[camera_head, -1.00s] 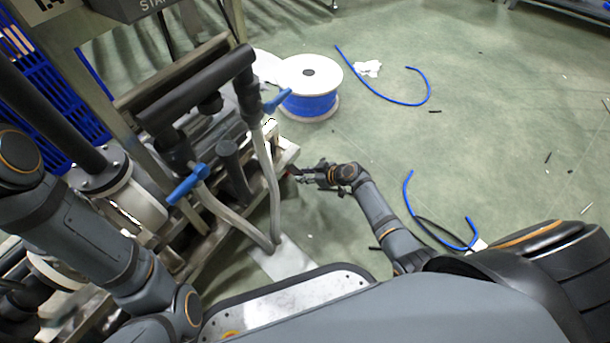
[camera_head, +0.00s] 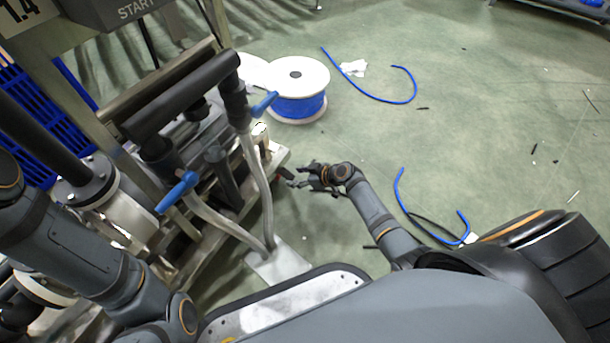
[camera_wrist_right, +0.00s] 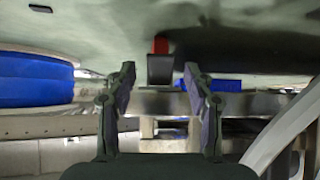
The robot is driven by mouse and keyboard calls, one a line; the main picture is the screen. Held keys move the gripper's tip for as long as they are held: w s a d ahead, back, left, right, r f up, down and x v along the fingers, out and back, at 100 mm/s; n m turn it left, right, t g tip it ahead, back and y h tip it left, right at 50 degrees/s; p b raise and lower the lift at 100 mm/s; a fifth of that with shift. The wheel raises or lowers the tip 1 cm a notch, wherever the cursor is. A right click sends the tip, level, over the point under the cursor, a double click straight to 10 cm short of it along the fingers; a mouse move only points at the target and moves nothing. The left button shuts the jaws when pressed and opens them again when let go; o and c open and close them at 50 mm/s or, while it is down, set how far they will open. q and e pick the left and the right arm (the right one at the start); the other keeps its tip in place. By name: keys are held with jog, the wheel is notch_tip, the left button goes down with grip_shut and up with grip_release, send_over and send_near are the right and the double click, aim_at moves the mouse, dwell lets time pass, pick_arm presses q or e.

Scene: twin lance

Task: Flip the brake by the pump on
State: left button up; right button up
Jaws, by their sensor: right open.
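A small black block with a red part (camera_wrist_right: 160,66) shows in the right wrist view, centred between my fingertips and beyond them. I take it for the brake; in the head view a small dark and red piece (camera_head: 285,173) shows at the right corner of the pump frame (camera_head: 275,156). My right gripper (camera_head: 299,176) is open and empty beside that corner, low near the floor. In the right wrist view its two fingers (camera_wrist_right: 159,82) are spread on either side of the block; I see no contact. My left gripper is out of view.
Two blue-handled valves (camera_head: 178,192) and grey hoses (camera_head: 258,185) stand left of my right gripper. A blue cable spool (camera_head: 297,105) stands behind it. Blue cable pieces (camera_head: 398,192) lie on the floor. Floor to the right is mostly clear.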

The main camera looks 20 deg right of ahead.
jog(key=v, duration=1.1)
